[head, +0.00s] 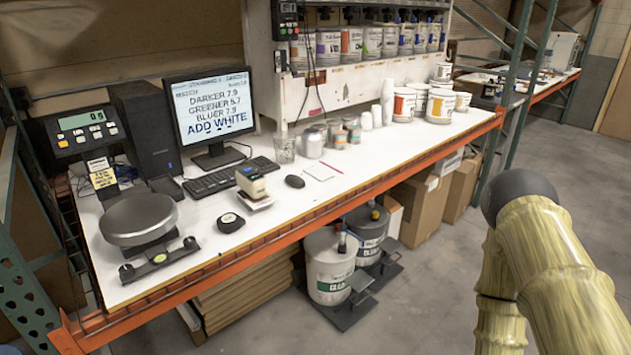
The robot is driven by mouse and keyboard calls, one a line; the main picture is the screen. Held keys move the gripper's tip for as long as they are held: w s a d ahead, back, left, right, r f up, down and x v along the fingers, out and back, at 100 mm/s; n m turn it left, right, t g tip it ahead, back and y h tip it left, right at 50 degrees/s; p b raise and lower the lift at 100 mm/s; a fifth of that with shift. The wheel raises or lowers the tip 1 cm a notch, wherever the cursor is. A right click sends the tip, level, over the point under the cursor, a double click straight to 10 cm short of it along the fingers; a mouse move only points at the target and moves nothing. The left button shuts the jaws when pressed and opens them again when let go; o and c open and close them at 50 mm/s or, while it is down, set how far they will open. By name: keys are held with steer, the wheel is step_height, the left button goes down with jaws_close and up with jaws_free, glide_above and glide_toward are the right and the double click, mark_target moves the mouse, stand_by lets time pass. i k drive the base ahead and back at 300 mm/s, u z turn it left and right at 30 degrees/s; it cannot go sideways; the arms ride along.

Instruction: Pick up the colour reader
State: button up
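The colour reader (251,182) appears to be the small upright device with a cream top and darker body on the white bench. It stands on a small white base (257,204) near the bench's front edge, in front of the keyboard. My arm shows at the right of the head view, well away from the bench's front edge and the reader. My gripper itself is not in view, so its fingers and whether it holds anything are hidden.
A black round object (230,222) lies just left of the reader, and a mouse (294,181) lies to its right. The keyboard (227,177) and monitor (210,113) stand behind. A scale (138,219) is at left. The orange bench edge (290,235) runs in front.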

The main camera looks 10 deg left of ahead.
mark_target(252, 184)
steer(key=z, duration=0.95)
steer(key=i, duration=1.05)
steer(key=u, duration=1.6)
